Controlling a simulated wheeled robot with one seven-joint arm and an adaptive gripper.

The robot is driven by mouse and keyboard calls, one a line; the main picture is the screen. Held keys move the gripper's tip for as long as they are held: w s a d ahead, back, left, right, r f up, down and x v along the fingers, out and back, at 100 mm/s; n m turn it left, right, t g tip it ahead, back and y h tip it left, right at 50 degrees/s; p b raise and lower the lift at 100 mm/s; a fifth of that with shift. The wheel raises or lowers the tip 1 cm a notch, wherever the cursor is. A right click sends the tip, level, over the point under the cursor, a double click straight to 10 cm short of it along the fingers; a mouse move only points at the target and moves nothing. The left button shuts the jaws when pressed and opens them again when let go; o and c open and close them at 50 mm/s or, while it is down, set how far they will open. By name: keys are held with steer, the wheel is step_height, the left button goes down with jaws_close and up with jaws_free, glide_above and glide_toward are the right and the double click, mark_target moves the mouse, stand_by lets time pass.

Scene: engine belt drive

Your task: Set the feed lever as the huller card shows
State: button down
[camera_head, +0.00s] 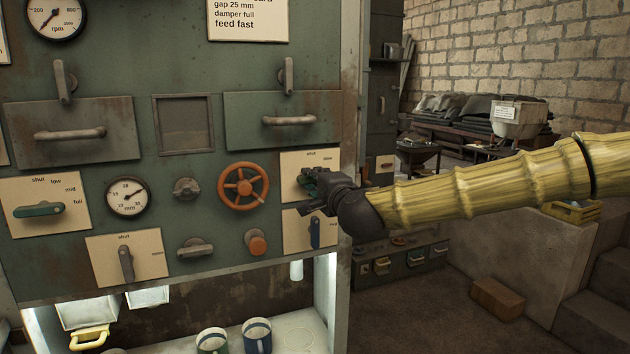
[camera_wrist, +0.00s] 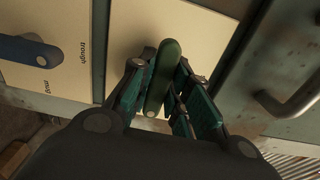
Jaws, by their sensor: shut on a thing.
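The huller card (camera_head: 247,17) at the top of the panel reads "gap 25 mm", "damper full", "feed fast"; its top is cut off. The feed lever's cream plate (camera_head: 298,158) is at the panel's right, with "shut" and "slow" showing and the rest hidden behind my gripper. My gripper (camera_head: 314,194) is at that plate, shut on the green lever. In the wrist view the green lever (camera_wrist: 164,72) lies between the teal-padded fingers of my gripper (camera_wrist: 165,95). The lever's exact setting cannot be read because my gripper covers part of its plate.
A blue lever (camera_head: 315,233) on a trough/mug plate sits just below. An orange handwheel (camera_head: 243,186) and an orange knob (camera_head: 256,242) are to the left. A drawer handle (camera_head: 289,120) is above. Two mugs (camera_head: 257,336) stand on the shelf below.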

steer(key=c, duration=1.4)
jaws_free()
steer(key=shift+o, duration=0.2)
steer(key=v, duration=1.2)
steer(key=shift+f, duration=0.1)
